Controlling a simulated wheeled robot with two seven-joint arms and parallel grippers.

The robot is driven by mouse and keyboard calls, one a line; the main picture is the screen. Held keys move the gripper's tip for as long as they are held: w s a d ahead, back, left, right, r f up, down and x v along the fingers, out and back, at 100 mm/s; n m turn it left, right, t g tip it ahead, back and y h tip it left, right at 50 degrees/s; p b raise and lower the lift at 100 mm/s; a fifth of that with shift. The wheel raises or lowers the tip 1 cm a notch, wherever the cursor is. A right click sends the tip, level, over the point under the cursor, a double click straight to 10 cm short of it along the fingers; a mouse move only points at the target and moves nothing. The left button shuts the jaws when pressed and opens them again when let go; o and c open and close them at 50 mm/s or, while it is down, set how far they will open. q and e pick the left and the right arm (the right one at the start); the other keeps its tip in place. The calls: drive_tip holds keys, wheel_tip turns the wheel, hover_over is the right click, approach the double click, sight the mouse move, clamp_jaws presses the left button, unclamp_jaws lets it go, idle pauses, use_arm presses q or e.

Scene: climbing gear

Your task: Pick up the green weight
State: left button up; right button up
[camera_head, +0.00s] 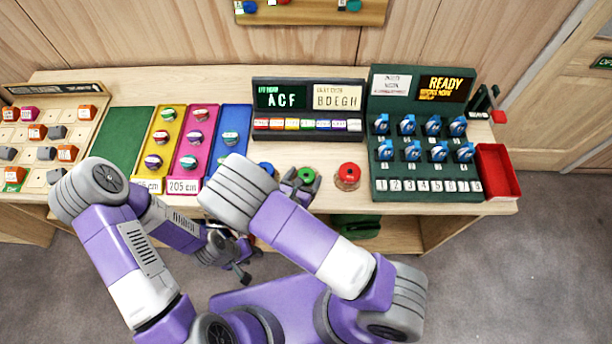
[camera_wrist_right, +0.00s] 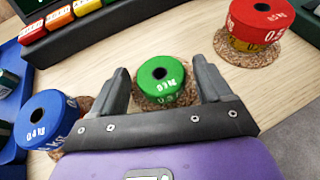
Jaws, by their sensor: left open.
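The green weight (camera_head: 307,176) is a short round cylinder with a dark centre hole, on the table between a blue and a red weight. In the right wrist view the green weight (camera_wrist_right: 162,92) stands on a round cork pad. My right gripper (camera_head: 297,184) is open beside it; in the right wrist view the open fingers (camera_wrist_right: 163,88) reach along both sides of the weight, with visible gaps. Contact cannot be seen. My left gripper (camera_head: 245,260) is open and empty, low in front of the table edge.
Behind are a dark display board (camera_head: 308,122) and a green rack (camera_head: 426,168) with blue items. A red tray (camera_head: 497,172) sits at the table's right end.

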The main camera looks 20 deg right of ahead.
drive_tip(key=c, duration=1.1)
drive_tip(key=shift+r, duration=0.1)
drive_tip(key=shift+c, duration=0.2)
